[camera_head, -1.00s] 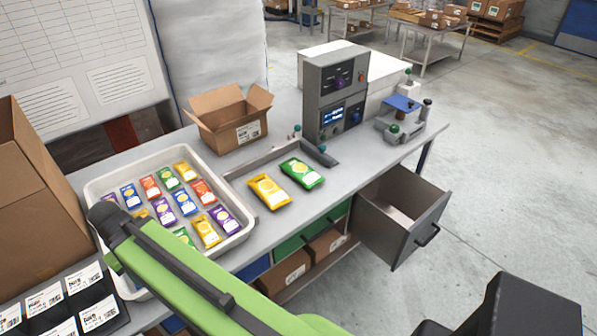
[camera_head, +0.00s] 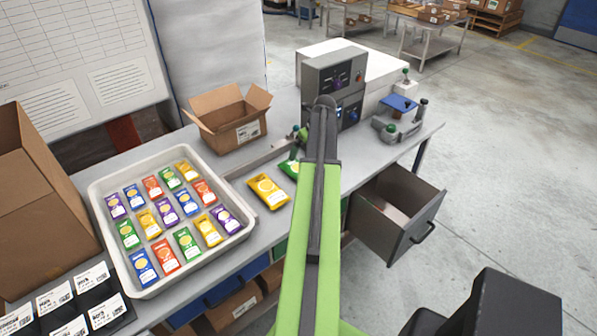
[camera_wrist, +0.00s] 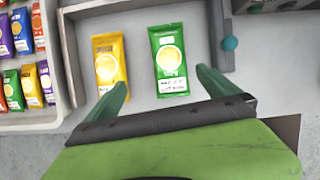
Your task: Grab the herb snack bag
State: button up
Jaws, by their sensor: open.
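A green snack bag (camera_wrist: 168,60) with a yellow round mark lies flat on the bench in the wrist view; its print is too small to confirm herb. In the head view my arm covers most of it and only a green edge (camera_head: 289,168) shows. A yellow snack bag (camera_head: 268,191) lies beside it on the left and also shows in the wrist view (camera_wrist: 108,62). My gripper (camera_wrist: 161,77) is open and empty. Its green fingers point toward the green bag, one on each side of its near end, with no visible contact.
A white tray (camera_head: 103,233) at left holds rows of coloured bags, including green ones. A low metal rail (camera_wrist: 139,5) borders the two loose bags. Behind are an open carton (camera_head: 225,125) and a grey control box (camera_head: 325,75). An open drawer (camera_head: 400,238) juts out at right.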

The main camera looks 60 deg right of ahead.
aim_at(298, 167)
jog(key=shift+m, duration=0.5)
jog(key=b+x, duration=0.3)
jog(key=x, duration=0.1)
jog(key=s+d+b+x, duration=0.1)
jog(key=b+x, duration=0.2)
jog(key=b, duration=0.1)
jog(key=b+x, duration=0.4)
jog(key=shift+d+f, duration=0.3)
jog(key=shift+f, duration=0.2)
jog(key=shift+w+f+b, duration=0.15)
jog(key=shift+b, duration=0.2)
jog(key=b+x, duration=0.4)
jog(key=x, duration=0.1)
jog(key=shift+w+d+b, duration=0.15)
jog(key=shift+d+b, duration=0.15)
jog(key=shift+r, duration=0.25)
jog(key=shift+c, duration=0.3)
jog(key=c, duration=1.3)
jog(key=shift+o, duration=0.2)
